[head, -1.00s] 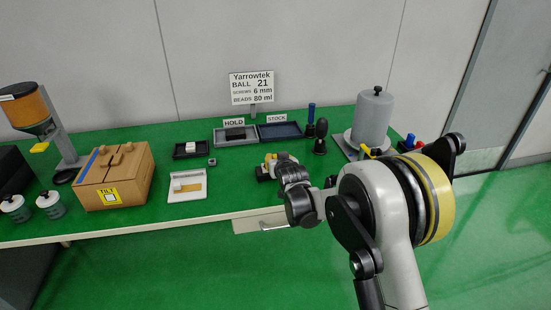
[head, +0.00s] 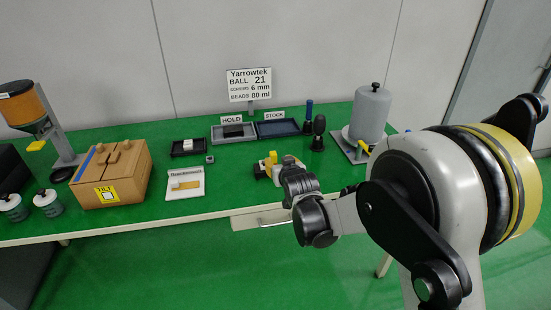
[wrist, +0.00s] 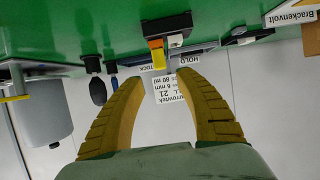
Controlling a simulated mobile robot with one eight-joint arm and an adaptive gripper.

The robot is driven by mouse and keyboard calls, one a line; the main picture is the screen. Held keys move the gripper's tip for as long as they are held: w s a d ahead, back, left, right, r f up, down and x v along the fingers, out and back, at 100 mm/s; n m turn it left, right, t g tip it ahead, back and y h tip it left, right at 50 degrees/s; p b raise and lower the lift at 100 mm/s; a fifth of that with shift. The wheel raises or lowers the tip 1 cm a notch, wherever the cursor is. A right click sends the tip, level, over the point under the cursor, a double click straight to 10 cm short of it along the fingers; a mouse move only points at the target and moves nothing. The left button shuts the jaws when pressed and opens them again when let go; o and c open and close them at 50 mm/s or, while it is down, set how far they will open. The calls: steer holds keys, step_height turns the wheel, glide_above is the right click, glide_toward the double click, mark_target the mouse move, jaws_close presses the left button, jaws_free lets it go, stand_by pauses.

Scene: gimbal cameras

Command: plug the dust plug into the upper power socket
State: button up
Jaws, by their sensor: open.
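A small black block with a yellow part and a white part (head: 262,170) stands near the table's front edge, just left of my wrist, in the head view. In the upside-down wrist view the black block (wrist: 167,25) is ahead of my fingertips, with the yellow part and a pale part on its near side. I cannot tell which part is the dust plug or the upper power socket. My gripper (wrist: 160,76) is open and empty, its two yellow-brown fingers apart and clear of the block. In the head view its fingers are not clearly visible.
Behind stand the HOLD tray (head: 222,133), the STOCK tray (head: 280,129) and a sign (head: 249,84). A grey cylinder (head: 370,112) and dark upright tools (head: 318,126) stand to the right.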

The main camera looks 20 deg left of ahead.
steer(key=shift+v, duration=1.25)
